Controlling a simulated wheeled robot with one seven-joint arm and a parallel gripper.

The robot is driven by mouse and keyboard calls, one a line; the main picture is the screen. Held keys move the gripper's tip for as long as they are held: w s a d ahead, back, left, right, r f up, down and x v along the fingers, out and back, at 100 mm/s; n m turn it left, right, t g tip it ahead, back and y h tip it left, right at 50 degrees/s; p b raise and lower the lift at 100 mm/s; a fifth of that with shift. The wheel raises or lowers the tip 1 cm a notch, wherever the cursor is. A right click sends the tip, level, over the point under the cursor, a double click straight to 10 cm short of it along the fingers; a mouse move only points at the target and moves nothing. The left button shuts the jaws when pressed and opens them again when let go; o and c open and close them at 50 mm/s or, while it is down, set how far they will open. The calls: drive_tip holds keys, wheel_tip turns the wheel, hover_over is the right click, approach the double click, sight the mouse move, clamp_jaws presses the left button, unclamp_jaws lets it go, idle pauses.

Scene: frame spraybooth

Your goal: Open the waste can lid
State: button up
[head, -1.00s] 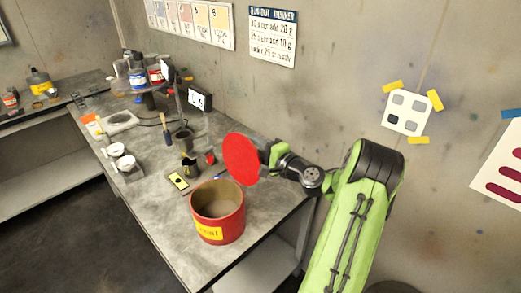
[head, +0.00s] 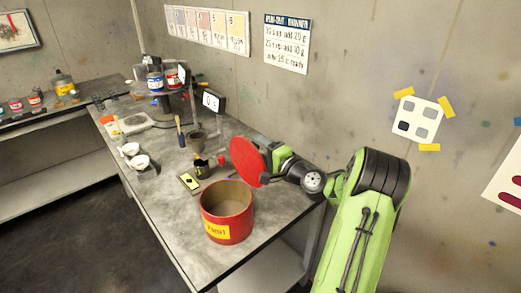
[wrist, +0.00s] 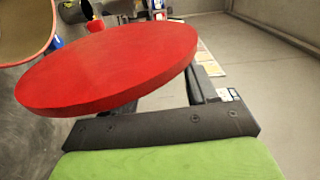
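The waste can (head: 228,222) is a red open-topped drum with a yellow label, upright on the grey bench near its front edge. Its mouth is uncovered and the inside shows. The round red lid (head: 247,162) stands steeply tilted above the can's back right rim. My gripper (head: 266,168) is behind and right of the lid, close against it. In the wrist view the lid (wrist: 110,65) covers much of the gripper (wrist: 160,95). Contact with the lid is unclear.
The bench (head: 180,240) is clear in front and left of the can. Small cups (head: 139,162), a yellow-marked card (head: 190,181), a dark cup (head: 201,168) and a display (head: 211,101) stand behind. The wall is close on the right.

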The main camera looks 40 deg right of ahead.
drive_tip(key=s+b, duration=0.2)
drive_tip(key=s, duration=1.3)
drive_tip(key=shift+s+d, duration=0.15)
drive_tip(key=shift+s, duration=0.2)
drive_tip(key=w+a+f+n+g+y, duration=0.2)
drive_tip(key=a+n+g, duration=0.35)
drive_tip(key=a, duration=0.55)
drive_tip(key=w+a+f+n+g+y, duration=0.2)
drive_tip(key=a+n+g, duration=0.35)
drive_tip(key=a, duration=0.65)
drive_tip(key=s+a+r+n+h, duration=0.1)
drive_tip(key=s+a+n+h, duration=0.1)
drive_tip(key=s, duration=0.6)
drive_tip(key=s+a+r+n+g+h, duration=0.1)
drive_tip(key=s+a+r+n+h, duration=0.1)
drive_tip(key=s, duration=0.7)
drive_tip(key=shift+a+r+n+h, duration=0.15)
drive_tip(key=shift+a+n+h, duration=0.15)
drive_tip(key=shift+a+n, duration=0.7)
